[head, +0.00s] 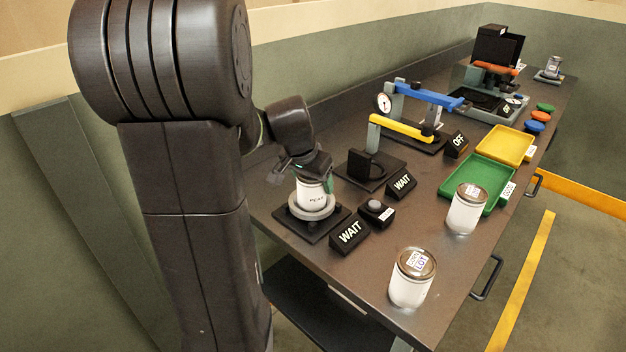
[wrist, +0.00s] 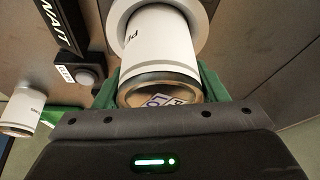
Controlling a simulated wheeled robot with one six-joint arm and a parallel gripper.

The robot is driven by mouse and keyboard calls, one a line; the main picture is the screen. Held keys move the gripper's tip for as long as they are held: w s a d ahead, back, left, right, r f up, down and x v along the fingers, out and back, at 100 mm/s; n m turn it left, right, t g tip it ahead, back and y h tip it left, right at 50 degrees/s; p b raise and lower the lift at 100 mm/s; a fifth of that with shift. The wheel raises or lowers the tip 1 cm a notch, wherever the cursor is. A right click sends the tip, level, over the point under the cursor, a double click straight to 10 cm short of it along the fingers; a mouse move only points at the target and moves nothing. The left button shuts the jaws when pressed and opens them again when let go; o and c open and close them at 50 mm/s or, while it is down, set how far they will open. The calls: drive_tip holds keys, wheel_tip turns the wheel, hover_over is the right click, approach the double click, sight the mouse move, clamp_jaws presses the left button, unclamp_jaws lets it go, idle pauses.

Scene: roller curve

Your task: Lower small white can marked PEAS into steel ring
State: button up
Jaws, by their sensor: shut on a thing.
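The small white can marked PEAS (head: 313,196) is upright at the steel ring (head: 312,208) on a dark square base near the bench's left end. Its lower end appears to be inside the ring; how deep it sits I cannot tell. My gripper (head: 316,178) is shut on the can's upper part. In the wrist view the can (wrist: 160,45) lies between the green fingertips (wrist: 165,88), and the ring (wrist: 203,28) shows around its far end. The can's lid faces the wrist camera.
WAIT signs (head: 350,232) and a button box (head: 376,211) stand right of the ring. Two white cans (head: 410,285) (head: 464,215) stand near the front edge. Green (head: 452,186) and yellow (head: 492,148) trays lie beyond. A yellow-armed press (head: 400,128) stands behind.

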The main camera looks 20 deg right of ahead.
drive_tip(key=shift+f+b, duration=0.55)
drive_tip(key=shift+f, duration=0.05)
idle(0.6)
drive_tip(key=shift+r, duration=0.1)
idle(1.8)
drive_tip(key=shift+r+p, duration=2.7)
drive_tip(key=shift+r, duration=1.05)
drive_tip(key=shift+s+f, duration=0.1)
